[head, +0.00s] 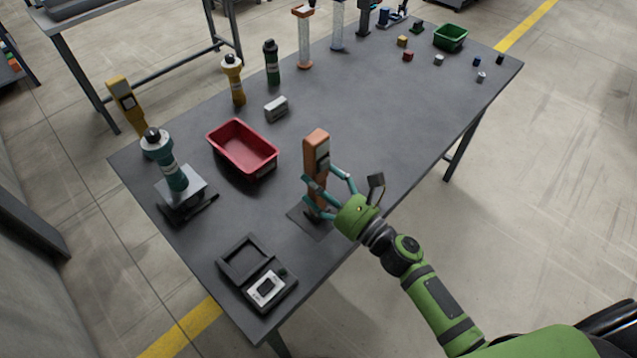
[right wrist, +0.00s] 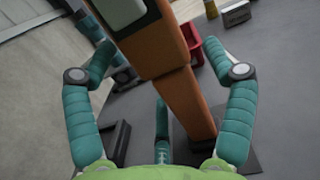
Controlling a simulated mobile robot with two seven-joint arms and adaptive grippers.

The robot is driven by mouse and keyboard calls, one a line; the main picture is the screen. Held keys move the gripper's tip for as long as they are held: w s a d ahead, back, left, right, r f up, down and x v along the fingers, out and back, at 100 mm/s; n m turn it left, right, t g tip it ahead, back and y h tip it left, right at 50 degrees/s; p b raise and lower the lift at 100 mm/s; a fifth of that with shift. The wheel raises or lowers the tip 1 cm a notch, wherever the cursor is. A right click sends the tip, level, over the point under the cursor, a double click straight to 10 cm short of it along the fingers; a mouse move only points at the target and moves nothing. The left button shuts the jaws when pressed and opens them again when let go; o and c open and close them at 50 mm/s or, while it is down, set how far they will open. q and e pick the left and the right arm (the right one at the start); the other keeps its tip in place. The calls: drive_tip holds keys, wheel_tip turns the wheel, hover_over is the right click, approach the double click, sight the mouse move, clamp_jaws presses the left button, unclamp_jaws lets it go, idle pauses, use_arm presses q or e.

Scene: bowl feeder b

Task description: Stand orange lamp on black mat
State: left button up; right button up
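The orange lamp (head: 316,150), a tall block with a grey panel on its wider head, is upright at the front edge of the table. Its lower end is at the black mat (head: 305,225); contact there is partly hidden by my fingers. My right gripper (head: 322,182) has its teal fingers around the lamp's stem. In the right wrist view the lamp (right wrist: 190,98) passes between the spread fingers (right wrist: 158,48), with gaps visible on both sides. The mat (right wrist: 243,160) also shows there, under the lamp's lower end. My left gripper is not in view.
A red bin (head: 242,150) stands behind the lamp. A dark tray with a grey device (head: 267,288) lies at the front left. A teal-bodied lamp (head: 170,170) stands on a stand at the left. Several small blocks and a green bin (head: 450,38) are at the far right. The middle-right tabletop is clear.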

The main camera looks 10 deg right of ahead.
drive_tip(key=shift+r, duration=0.25)
drive_tip(key=b+v, duration=0.3)
drive_tip(key=v, duration=0.9)
